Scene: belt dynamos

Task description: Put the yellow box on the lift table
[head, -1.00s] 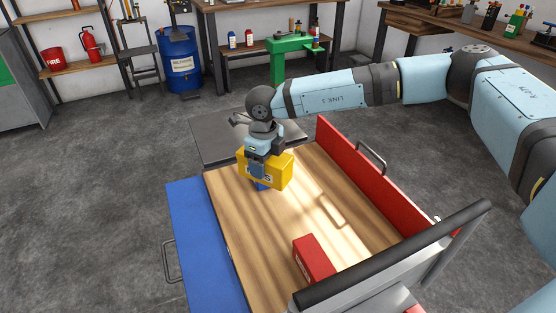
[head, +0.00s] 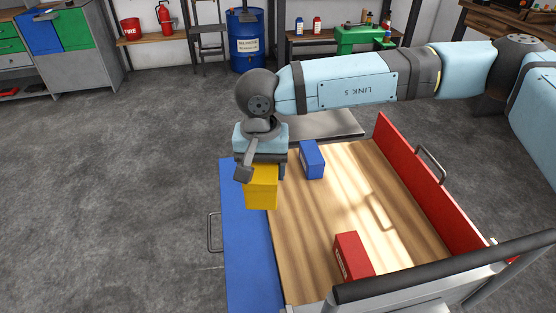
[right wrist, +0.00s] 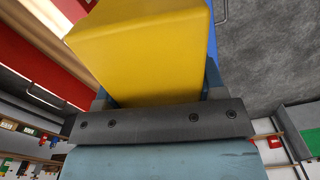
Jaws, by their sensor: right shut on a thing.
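The yellow box (head: 261,194) is in my right gripper (head: 262,174), which is shut on it. The box hangs over the blue side panel near the left edge of a wooden deck (head: 350,215). In the right wrist view the yellow box (right wrist: 145,58) fills the space between the fingers. A flat dark grey plate (head: 325,125) lies beyond the deck's far end, partly hidden by my right arm; I cannot tell for sure whether it is the lift table. My left gripper is not in view.
A blue box (head: 312,160) stands at the deck's far left and a red box (head: 352,256) at its near end. A blue panel (head: 245,255) and a red panel (head: 415,185) flank the deck. A dark push bar (head: 450,265) crosses the near end. Floor at left is clear.

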